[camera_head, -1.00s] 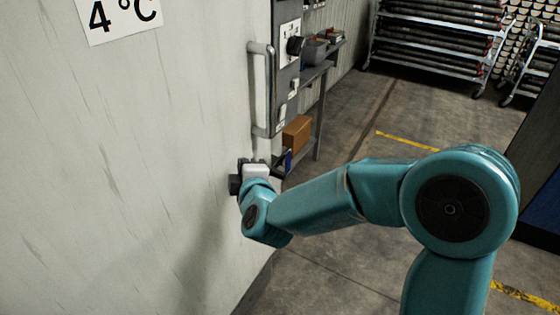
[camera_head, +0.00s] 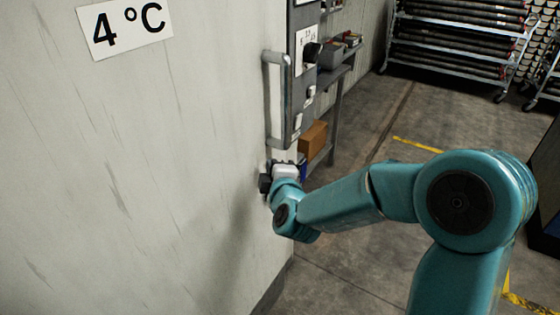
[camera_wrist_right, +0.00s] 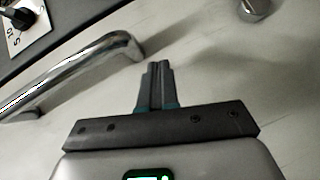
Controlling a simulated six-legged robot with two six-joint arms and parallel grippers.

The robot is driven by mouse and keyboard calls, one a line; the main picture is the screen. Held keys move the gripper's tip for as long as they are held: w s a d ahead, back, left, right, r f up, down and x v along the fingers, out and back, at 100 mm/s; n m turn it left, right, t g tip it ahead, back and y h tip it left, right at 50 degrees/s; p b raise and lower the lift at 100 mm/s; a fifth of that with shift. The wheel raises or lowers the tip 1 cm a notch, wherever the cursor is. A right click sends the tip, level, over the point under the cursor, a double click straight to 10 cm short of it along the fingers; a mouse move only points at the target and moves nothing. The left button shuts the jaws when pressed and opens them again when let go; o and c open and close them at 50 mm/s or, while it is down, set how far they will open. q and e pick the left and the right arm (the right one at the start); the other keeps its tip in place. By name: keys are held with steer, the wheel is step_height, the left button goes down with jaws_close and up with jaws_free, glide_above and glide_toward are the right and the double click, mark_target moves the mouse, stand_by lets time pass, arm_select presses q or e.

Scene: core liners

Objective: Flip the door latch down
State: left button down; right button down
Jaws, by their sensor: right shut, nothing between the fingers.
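The pale door carries a long metal pull handle (camera_head: 286,98), upright in the head view. In the right wrist view the chrome handle (camera_wrist_right: 75,72) slants across the left, to the left of my fingers. A rounded metal piece (camera_wrist_right: 256,8), cut off by the top edge of that view, may be the latch; I cannot tell its position. My right gripper (camera_head: 265,183) is near the door surface just below the handle's lower end. In the wrist view its fingers (camera_wrist_right: 157,68) are together and empty, apart from the handle and the metal piece. My left gripper is not in view.
A grey panel with a black dial (camera_head: 312,52) stands beside the handle. Beyond it are a shelf with a cardboard box (camera_head: 314,140) and a rack of core tubes (camera_head: 460,40). The floor at centre right is clear.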

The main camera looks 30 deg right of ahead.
steer(key=w, duration=0.1)
steer(key=w+d+f, duration=0.2)
steer(key=w, duration=0.1)
steer(key=shift+f, duration=0.15)
steer(key=shift+d, duration=0.3)
steer(key=shift+d+f, duration=0.1)
steer(key=shift+d, duration=0.55)
steer(key=shift+w+a+f, duration=0.1)
steer(key=shift+w+a, duration=0.05)
steer(key=shift+w, duration=0.1)
steer(key=shift+s+a, duration=0.1)
steer(key=shift+s+r, duration=0.25)
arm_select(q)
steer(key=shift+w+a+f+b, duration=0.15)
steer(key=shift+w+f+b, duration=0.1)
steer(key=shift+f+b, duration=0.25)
arm_select(e)
steer(key=shift+w+d+f, duration=0.1)
steer(key=shift+w+d, duration=0.15)
steer(key=shift+d, duration=0.35)
steer(key=shift+w+d+f, duration=0.1)
steer(key=shift+w+d, duration=0.15)
steer(key=shift+d, duration=0.3)
steer(key=shift+w+d+f, duration=0.1)
steer(key=shift+w+d, duration=0.15)
steer(key=shift+d, duration=0.35)
